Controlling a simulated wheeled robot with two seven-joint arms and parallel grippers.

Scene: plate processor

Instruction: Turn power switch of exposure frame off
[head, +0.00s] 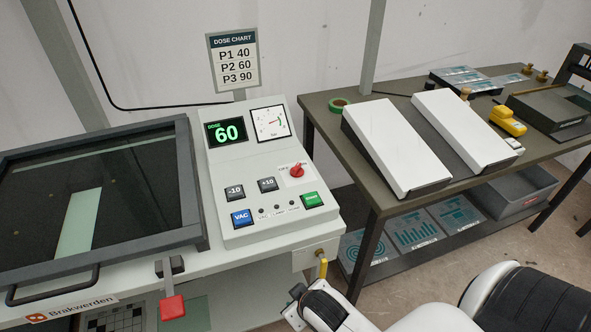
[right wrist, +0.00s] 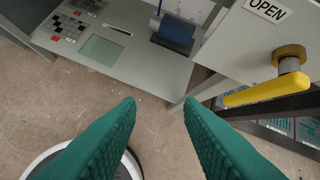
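The exposure frame (head: 190,215) stands at the left in the head view, its dark glass lid down. Its sloped control panel (head: 233,165) has a green display reading 60 and a round gauge. A red rotary knob (head: 297,171) sits on the panel's right side; the small lettering around it is too small to read. My right gripper (right wrist: 158,102) is open and empty, its teal fingers spread over the floor, below and in front of the panel. In the head view my right arm enters at the bottom, and its fingertips are not visible there. My left gripper is not in view.
A yellow valve lever (right wrist: 265,90) under an OPEN label is close to my right gripper; it also shows in the head view (head: 322,268). A red handle (head: 172,306) hangs at the front. A table (head: 375,205) stands right.

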